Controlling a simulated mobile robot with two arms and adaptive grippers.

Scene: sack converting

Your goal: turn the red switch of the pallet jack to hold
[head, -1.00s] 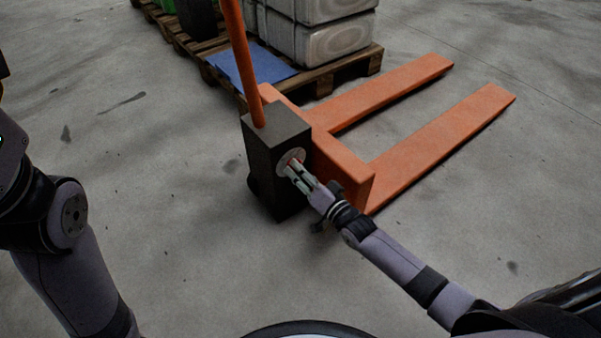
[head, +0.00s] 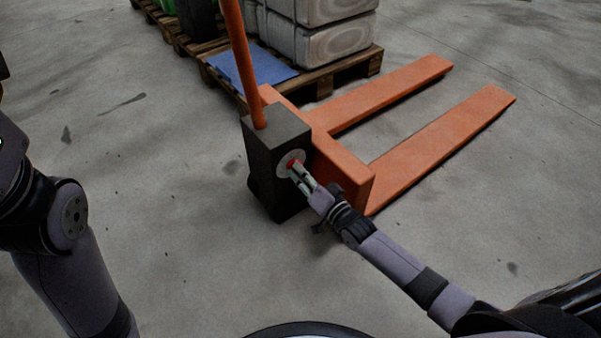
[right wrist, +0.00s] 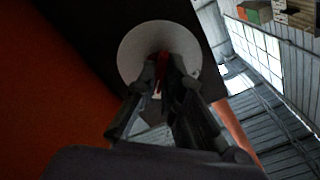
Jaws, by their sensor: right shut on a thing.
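The orange pallet jack (head: 345,165) stands in the middle of the head view, with a dark block (head: 270,140) at its handle end. A round grey plate (head: 284,162) is on the face of that block, with the red switch (head: 293,164) at its centre. My right gripper (head: 299,175) is shut on the red switch. In the right wrist view, the fingers (right wrist: 164,75) close around the red switch (right wrist: 161,60) in front of the pale plate (right wrist: 135,48); they hide most of it. I cannot read its setting. My left gripper is out of view.
Behind the jack, a wooden pallet (head: 345,68) carries stacked grey sacks (head: 330,40) and a blue sheet (head: 252,65). The jack's orange handle (head: 240,60) rises from the block. The concrete floor (head: 190,230) around the block is clear.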

